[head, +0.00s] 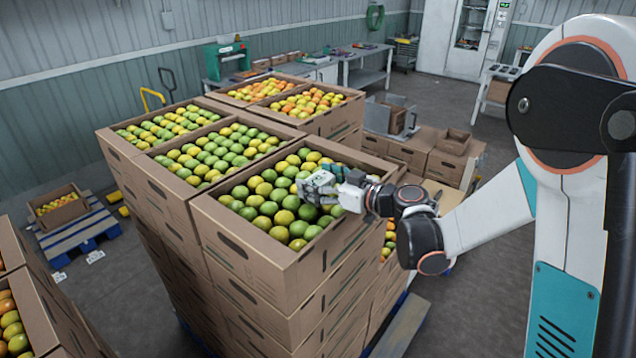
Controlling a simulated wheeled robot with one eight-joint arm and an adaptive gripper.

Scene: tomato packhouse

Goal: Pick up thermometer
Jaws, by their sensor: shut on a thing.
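My gripper (312,187) reaches in from the right over the open front carton (272,264), low above its green and yellow tomatoes (268,205). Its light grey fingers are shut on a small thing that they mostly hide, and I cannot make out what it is. I cannot pick out a thermometer anywhere in view. I cannot tell whether the fingers touch the tomatoes below them.
More full cartons (160,160) stand stacked against the front one. Small open boxes (450,145) stand on a stack behind my arm. A workbench (362,77) stands at the back. A blue pallet (75,234) with one carton lies at left. Clear floor lies at right.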

